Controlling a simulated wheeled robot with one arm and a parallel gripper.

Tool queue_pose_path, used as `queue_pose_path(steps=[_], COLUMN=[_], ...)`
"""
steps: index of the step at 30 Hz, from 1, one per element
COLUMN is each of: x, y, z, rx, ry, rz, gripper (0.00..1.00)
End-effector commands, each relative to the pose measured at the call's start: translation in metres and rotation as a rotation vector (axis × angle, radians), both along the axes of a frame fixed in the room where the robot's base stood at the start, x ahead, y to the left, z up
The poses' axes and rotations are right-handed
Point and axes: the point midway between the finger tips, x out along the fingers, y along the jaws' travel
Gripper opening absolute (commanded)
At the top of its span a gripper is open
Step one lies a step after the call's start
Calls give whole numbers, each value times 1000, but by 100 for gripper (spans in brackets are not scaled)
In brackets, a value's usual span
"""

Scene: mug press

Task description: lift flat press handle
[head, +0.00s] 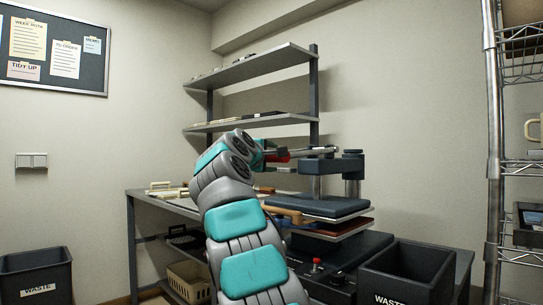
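The flat press stands on the bench right of my arm. Its dark upper plate (318,207) is raised, with a gap above the dark base (345,258). A flat reddish-edged board (345,230) shows between them. The press handle (300,152) is a grey bar running left from the press head (345,164), with a red part at its left end. My gripper (270,154) is at that red end, mostly hidden behind my own wrist. Whether its fingers are open or closed around the handle cannot be seen.
A tan curved piece (286,214) sits left of the plate. A black waste bin (408,272) is close at front right, beside a wire rack (494,150). Wall shelves (250,66) hang above the bench. Another waste bin (36,275) stands at far left.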

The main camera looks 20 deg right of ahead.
Motion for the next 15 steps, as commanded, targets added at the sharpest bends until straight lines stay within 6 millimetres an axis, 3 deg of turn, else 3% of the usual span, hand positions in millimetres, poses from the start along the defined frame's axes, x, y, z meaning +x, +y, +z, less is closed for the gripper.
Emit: queue_pose_path(steps=[8,15], x=[1,1], y=[0,0], z=[0,0], rx=[-1,-1], ry=[1,0], rz=[1,1], gripper=[70,44])
